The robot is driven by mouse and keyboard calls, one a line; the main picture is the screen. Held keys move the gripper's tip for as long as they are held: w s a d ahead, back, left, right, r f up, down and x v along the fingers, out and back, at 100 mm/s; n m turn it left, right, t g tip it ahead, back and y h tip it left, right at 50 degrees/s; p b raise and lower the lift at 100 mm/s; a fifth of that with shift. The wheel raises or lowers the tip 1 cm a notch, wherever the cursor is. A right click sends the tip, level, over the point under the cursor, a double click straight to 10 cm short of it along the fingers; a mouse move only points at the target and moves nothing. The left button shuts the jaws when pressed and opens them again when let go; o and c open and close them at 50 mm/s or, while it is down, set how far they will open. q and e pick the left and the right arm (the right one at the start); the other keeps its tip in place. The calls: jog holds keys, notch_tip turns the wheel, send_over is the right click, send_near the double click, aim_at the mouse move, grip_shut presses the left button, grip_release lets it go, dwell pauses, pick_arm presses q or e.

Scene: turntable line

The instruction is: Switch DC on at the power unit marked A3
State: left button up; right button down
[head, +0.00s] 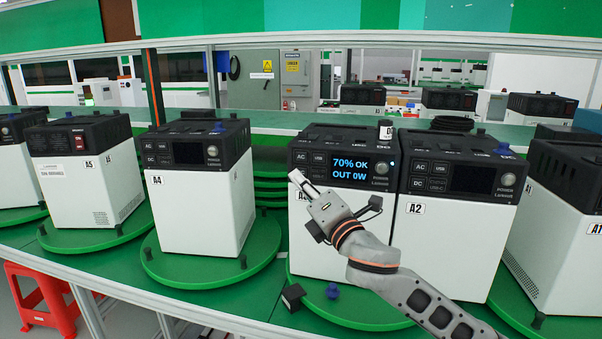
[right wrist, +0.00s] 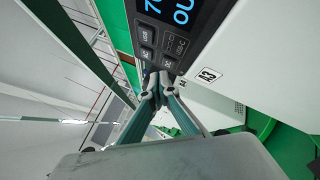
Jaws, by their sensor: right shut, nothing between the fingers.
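The power unit A3 (head: 320,235) is a white box with a black top panel on a green turntable plate (head: 360,312). My left gripper is not in view.
Unit A2 (head: 440,245) stands close right of A3, its screen dark. A4 (head: 200,210) and A5 (head: 90,185) stand on plates to the left. A small black block (head: 293,297) and a blue knob (head: 333,291) are at the front. A gap separates A4 and A3.

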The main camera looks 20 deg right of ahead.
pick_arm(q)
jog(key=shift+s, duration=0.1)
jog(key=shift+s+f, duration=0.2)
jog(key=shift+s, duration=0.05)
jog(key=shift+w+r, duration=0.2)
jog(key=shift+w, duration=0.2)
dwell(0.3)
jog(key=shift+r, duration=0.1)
pick_arm(e)
jog(key=shift+w, duration=0.1)
jog(key=shift+w+d, duration=0.25)
pick_arm(q)
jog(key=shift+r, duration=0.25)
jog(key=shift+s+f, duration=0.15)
jog(key=shift+p, duration=0.3)
pick_arm(e)
jog(key=shift+w, duration=0.1)
